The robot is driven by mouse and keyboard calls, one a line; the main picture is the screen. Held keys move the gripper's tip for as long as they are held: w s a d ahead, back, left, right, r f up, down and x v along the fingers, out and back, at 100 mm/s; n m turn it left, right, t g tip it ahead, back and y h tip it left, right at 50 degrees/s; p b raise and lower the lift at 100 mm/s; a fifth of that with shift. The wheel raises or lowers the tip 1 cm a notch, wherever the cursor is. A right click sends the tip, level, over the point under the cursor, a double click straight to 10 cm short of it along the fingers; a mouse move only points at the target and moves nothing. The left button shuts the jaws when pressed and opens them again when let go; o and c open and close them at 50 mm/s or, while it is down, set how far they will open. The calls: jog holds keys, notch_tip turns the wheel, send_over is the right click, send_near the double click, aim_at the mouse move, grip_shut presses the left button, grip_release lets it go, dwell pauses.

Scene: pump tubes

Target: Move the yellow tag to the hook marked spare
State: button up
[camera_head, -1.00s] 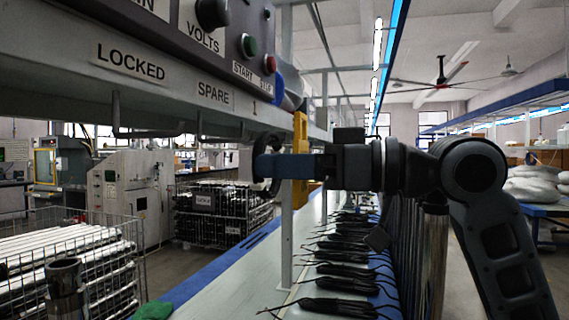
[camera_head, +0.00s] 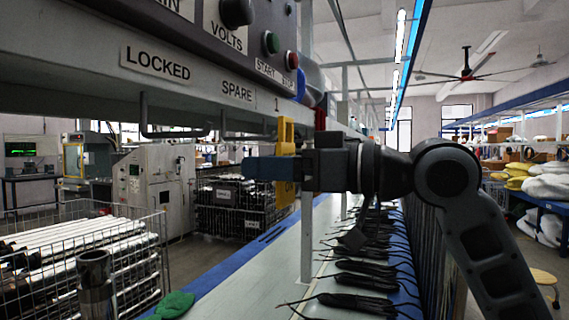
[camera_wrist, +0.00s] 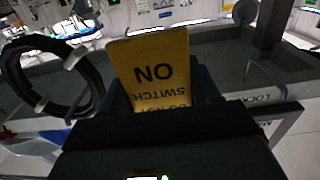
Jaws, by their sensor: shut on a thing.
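The yellow tag (camera_head: 286,134) hangs upright in my gripper (camera_head: 262,168), which is shut on it, below and just right of the "1" label. In the wrist view the tag (camera_wrist: 152,72) stands between the fingers, its black lettering upside down. The "SPARE" label (camera_head: 237,92) is on the grey rail, left of and above the gripper. A dark hook (camera_head: 223,122) hangs under that label, left of the tag and apart from it. The tag's middle is hidden by the gripper in the head view.
The "LOCKED" label (camera_head: 156,63) and its long hook (camera_head: 145,118) are farther left. A black coil (camera_wrist: 60,80) is close to the gripper's left in the wrist view. Below lie a bench with dark cable bundles (camera_head: 365,282) and a green cloth (camera_head: 172,305).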

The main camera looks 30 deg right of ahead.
jog(key=shift+w+a+f, duration=0.25)
jog(key=shift+w+a, duration=0.2)
jog(key=shift+w, duration=0.15)
jog(key=shift+w+a+f, duration=0.2)
jog(key=shift+w+a, duration=0.2)
jog(key=shift+w, duration=0.2)
jog(key=shift+w+a+f, duration=0.25)
jog(key=shift+w+a, duration=0.2)
jog(key=shift+w, duration=0.15)
jog(key=o, duration=1.1)
